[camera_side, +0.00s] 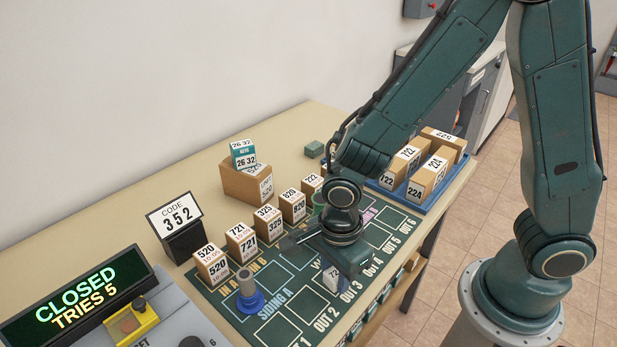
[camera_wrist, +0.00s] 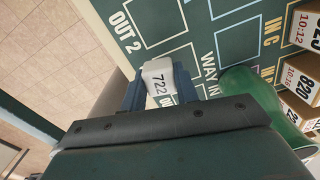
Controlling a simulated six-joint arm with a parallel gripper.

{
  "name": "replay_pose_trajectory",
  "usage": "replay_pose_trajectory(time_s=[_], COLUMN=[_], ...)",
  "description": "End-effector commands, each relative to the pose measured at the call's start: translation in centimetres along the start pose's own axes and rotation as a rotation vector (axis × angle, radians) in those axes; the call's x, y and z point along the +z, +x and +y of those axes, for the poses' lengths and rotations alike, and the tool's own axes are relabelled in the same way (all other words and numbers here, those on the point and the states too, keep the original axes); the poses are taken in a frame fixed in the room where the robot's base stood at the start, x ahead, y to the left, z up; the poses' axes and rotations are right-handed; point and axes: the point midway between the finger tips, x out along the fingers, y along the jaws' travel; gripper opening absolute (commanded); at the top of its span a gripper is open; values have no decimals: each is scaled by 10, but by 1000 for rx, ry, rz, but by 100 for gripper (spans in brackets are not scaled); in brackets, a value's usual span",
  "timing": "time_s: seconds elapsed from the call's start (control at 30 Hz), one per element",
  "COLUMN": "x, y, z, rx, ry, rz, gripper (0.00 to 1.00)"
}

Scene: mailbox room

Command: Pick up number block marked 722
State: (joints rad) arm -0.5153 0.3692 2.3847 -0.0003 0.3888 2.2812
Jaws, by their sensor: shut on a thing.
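In the side view, my gripper (camera_side: 340,262) is low over the green mat (camera_side: 275,330), near OUT 2 and OUT 3. Part of a white block face (camera_side: 331,278) shows below it there, the rest hidden by my gripper. I cannot tell whether the block touches the mat. A larger tan block (camera_side: 407,155) in the blue tray also seems to read 722.
A row of tan numbered blocks (camera_side: 241,243) stands along the mat's back edge. A blue-based grey peg (camera_side: 247,290) stands on the mat at left. A green rounded object (camera_wrist: 255,95) is close right of my gripper. The blue tray (camera_side: 432,204) holds several blocks.

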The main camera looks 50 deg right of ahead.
Motion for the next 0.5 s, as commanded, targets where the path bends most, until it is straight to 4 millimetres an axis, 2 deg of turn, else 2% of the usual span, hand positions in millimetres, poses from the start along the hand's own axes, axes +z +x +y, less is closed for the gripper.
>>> replay_pose_trajectory(time_s=[0.27, 0.5], x=[1, 1], y=[-34, -78], z=[-1, -1], rx=[-6, -7], ry=[0, 0], rz=[-5, -6], gripper=[9, 9])
